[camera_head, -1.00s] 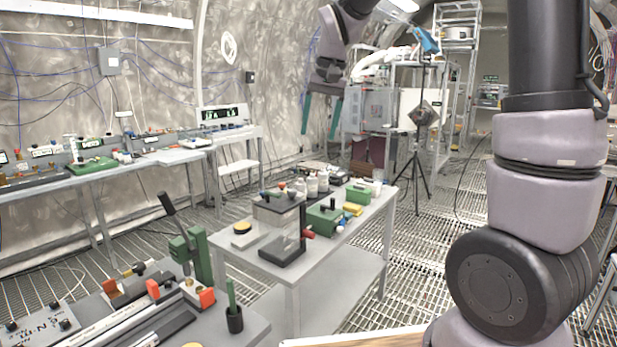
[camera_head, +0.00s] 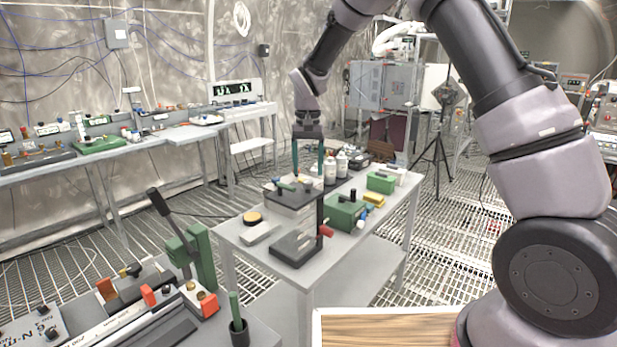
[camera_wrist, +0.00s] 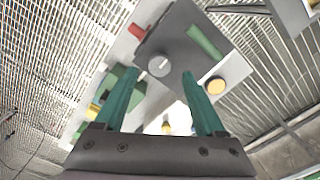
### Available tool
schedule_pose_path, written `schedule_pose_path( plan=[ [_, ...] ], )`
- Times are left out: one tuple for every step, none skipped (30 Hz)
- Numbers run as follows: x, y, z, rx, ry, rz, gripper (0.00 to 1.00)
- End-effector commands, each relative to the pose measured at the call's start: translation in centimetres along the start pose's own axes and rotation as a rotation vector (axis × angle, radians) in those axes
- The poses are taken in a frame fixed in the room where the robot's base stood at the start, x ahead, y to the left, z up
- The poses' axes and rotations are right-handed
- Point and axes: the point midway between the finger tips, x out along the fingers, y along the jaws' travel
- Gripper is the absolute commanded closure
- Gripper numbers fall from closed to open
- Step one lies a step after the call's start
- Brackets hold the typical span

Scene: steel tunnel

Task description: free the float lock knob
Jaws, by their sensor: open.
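A clear-sided case (camera_head: 292,228) with a dark top and base stands on the grey table (camera_head: 355,262). Its dark top (camera_wrist: 180,38) carries a round grey knob (camera_wrist: 159,66) and a green bar (camera_wrist: 204,42). A red knob (camera_head: 326,231) sits low at the case's right side; it also shows in the wrist view (camera_wrist: 137,31). No label shows which knob is the float lock. My gripper (camera_head: 308,172) points down above the far edge of the case. Its green fingers (camera_wrist: 159,75) are open and empty, and the grey knob appears between their tips.
A green box (camera_head: 345,213), white bottles (camera_head: 341,164) and a yellow-topped disc (camera_head: 253,217) stand close around the case. A green lever press (camera_head: 196,255) stands on the nearer bench. A tripod (camera_head: 438,150) is behind the table.

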Motion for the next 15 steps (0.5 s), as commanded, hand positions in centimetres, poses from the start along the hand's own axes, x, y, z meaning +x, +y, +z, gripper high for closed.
schedule_pose_path(
  plan=[
    [0.9,0.1,0.1,0.0,-0.002,0.002,0.28],
    [1.4,0.1,0.1,0.001,-0.003,0.002,0.28],
    [1.9,0.1,0.0,0.0,-0.002,0.002,0.28],
    [2.3,0.1,0.0,0.001,-0.002,0.001,0.28],
    [2.5,0.0,0.0,0.001,-0.002,0.001,0.28],
    [2.9,0.0,0.0,0.001,-0.001,0.0,0.28],
    [3.0,0.0,0.0,0.0,0.0,0.0,0.28],
    [3.2,0.0,0.0,0.0,0.0,0.0,0.28],
    [3.4,0.0,0.0,0.0,0.0,0.0,0.28],
    [3.5,0.0,0.0,0.0,0.0,0.0,0.28],
    [3.5,0.0,0.0,0.0,0.0,0.0,0.28],
    [3.5,0.0,0.0,0.0,0.0,0.0,0.28],
    [3.5,0.0,0.0,0.0,0.0,0.0,0.28],
    [3.5,0.0,0.0,0.0,0.0,0.0,0.28],
    [3.5,0.0,0.0,0.0,0.0,0.0,0.28]
  ],
)
